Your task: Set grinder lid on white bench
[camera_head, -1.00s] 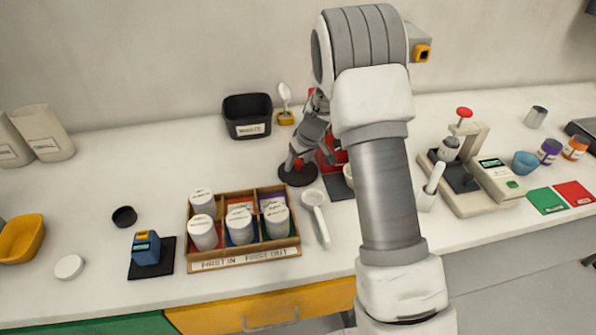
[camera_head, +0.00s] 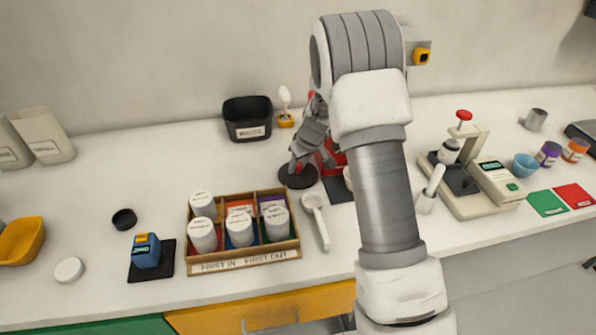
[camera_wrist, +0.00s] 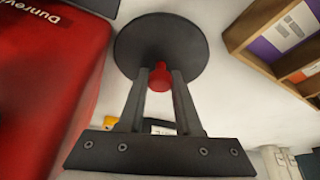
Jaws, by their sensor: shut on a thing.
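The grinder lid is a black disc with a red knob. In the wrist view the lid (camera_wrist: 160,42) lies beyond my fingertips, and its knob sits between them. My gripper (camera_wrist: 160,78) is shut on the knob. In the head view the lid (camera_head: 297,178) is low over or on the white bench (camera_head: 160,185), behind the wooden jar rack. My gripper (camera_head: 298,163) is right above it. I cannot tell whether the lid touches the bench. The red grinder (camera_wrist: 45,70) stands close beside the lid; in the head view my arm partly hides it.
The wooden rack (camera_head: 245,258) of white-lidded jars stands in front of the lid. A black bin (camera_head: 247,119) and a spoon in a yellow holder (camera_head: 285,107) stand behind. The bench left of the lid is clear.

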